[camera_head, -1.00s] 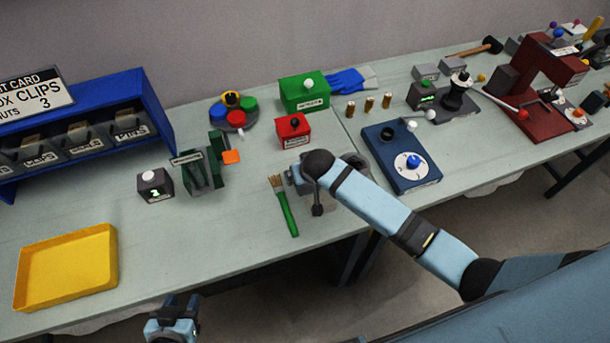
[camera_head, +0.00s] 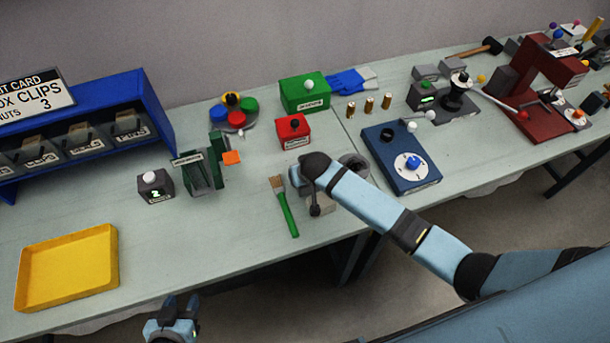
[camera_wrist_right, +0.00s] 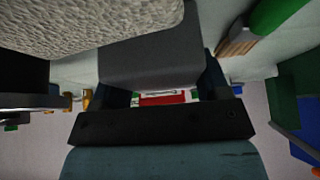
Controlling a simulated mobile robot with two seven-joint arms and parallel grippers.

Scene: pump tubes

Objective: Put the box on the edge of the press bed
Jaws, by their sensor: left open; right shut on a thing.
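My right gripper (camera_head: 308,187) is over the front middle of the bench and points down. In the right wrist view it is shut on a plain grey block (camera_wrist_right: 150,60). A pale grey piece (camera_head: 322,208) shows under the gripper in the head view; the hand partly hides it. I cannot tell how far the block is from the bench top. A dark red press (camera_head: 545,55) stands at the far right, and its flat bed (camera_head: 540,127) shows low in front. My left gripper (camera_head: 176,308) is open and empty at the front edge.
A blue panel (camera_head: 400,170) with a dial lies to the right, and a yellow tray (camera_head: 68,268) at the left. The bench between is partly clear.

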